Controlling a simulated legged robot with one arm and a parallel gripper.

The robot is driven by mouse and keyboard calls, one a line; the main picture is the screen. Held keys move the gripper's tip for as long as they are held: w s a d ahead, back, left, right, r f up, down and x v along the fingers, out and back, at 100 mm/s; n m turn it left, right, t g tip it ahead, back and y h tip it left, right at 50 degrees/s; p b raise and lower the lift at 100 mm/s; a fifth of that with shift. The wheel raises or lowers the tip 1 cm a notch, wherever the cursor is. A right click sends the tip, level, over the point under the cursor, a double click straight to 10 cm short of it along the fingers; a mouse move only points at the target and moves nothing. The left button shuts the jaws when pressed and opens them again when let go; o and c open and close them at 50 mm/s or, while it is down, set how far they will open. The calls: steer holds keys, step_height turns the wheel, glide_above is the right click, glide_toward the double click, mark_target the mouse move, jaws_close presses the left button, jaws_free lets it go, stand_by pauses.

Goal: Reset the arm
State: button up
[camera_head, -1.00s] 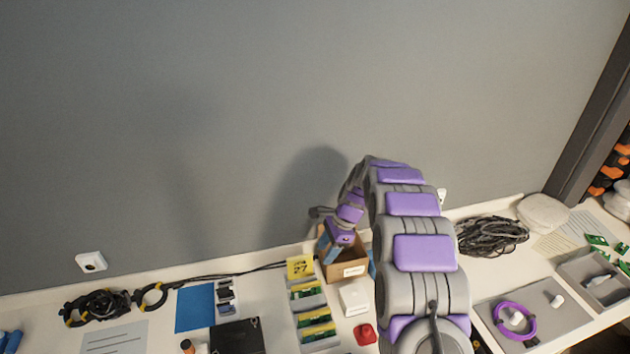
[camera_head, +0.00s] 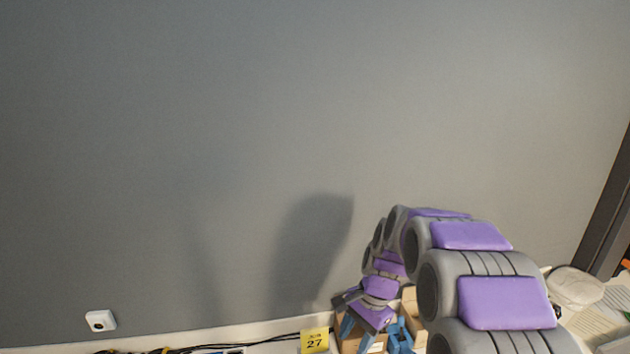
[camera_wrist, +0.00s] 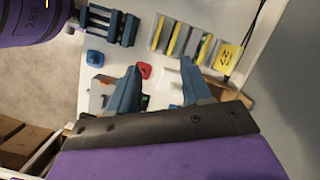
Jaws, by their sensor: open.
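My arm comes in from the lower right of the head view, arched and bent down toward the table. My gripper (camera_head: 357,336) is at its far end, pointing down at a brown open carton (camera_head: 346,345) near the wall. In the wrist view my gripper (camera_wrist: 160,72) shows two blue fingers spread apart. No object is held between them. The wrist view looks down on the table, with a red item (camera_wrist: 144,70) beyond the gap between the fingers.
A yellow note marked 27 (camera_head: 315,341) stands left of the carton. Trays with green boards (camera_wrist: 180,38) and a blue rack (camera_wrist: 112,24) lie on the table. Brown boxes (camera_wrist: 24,142) show at the lower left of the wrist view. The grey wall (camera_head: 180,150) is close behind.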

steer(key=s+d+r+n+h, duration=0.1)
steer(key=s+r+n, duration=0.1)
steer(key=s, duration=0.8)
steer(key=s+d+r+n+h, duration=0.1)
steer(key=s+n, duration=0.3)
steer(key=s, duration=0.7)
steer(key=s+d+r+n+h, duration=0.1)
steer(key=s+d+r+n, duration=0.1)
steer(key=s, duration=0.9)
steer(key=shift+s+d+r+n, duration=0.3)
steer(key=shift+d+n, duration=0.3)
steer(key=shift+n, duration=0.4)
